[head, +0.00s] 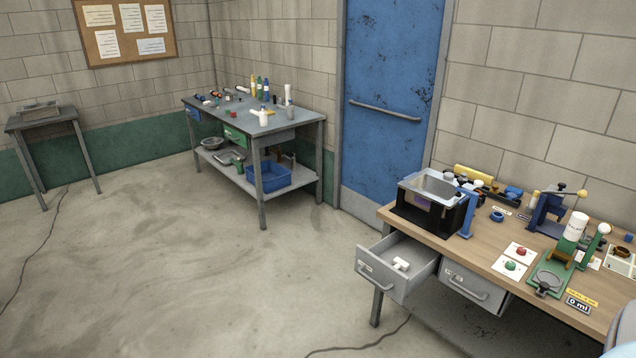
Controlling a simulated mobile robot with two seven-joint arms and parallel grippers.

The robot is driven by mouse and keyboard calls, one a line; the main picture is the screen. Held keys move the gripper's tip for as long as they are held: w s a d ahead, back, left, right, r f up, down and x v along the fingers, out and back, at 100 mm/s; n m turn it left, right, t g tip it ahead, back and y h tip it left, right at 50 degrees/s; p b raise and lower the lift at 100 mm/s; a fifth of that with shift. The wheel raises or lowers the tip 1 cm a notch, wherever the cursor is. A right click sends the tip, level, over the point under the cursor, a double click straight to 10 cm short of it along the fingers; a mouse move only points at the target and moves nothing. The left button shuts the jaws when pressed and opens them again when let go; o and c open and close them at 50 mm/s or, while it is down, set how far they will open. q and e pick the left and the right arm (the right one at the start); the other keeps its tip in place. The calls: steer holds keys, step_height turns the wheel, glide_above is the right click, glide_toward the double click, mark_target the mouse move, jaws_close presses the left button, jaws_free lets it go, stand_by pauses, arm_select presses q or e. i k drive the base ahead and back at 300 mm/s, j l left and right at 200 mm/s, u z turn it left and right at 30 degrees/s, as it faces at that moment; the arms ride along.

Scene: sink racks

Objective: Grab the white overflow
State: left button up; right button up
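A small white fitting (401,264), with a short branch, lies in the open drawer (420,262) of the wooden workbench at the right. Another white fitting (262,117), roughly T-shaped, sits near the front edge of the grey metal table (230,118) at the back. I cannot tell for sure which white piece is the overflow. Neither of my grippers shows in the head view.
The wooden workbench (484,255) holds a green press stand (552,272), a white cylinder (576,226) and a blue clamp device (547,207). The open drawer juts out over the floor. A blue bin (270,178) sits on the back table's lower shelf. The middle floor (190,270) is clear.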

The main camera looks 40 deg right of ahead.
mark_target(399, 264)
steer(key=z, duration=1.55)
steer(key=i+j+z, duration=0.4)
steer(key=i+j, duration=0.5)
steer(key=i, duration=0.3)
steer(key=i+j+z, duration=0.35)
steer(key=i+j, duration=0.7)
steer(key=j, duration=0.15)
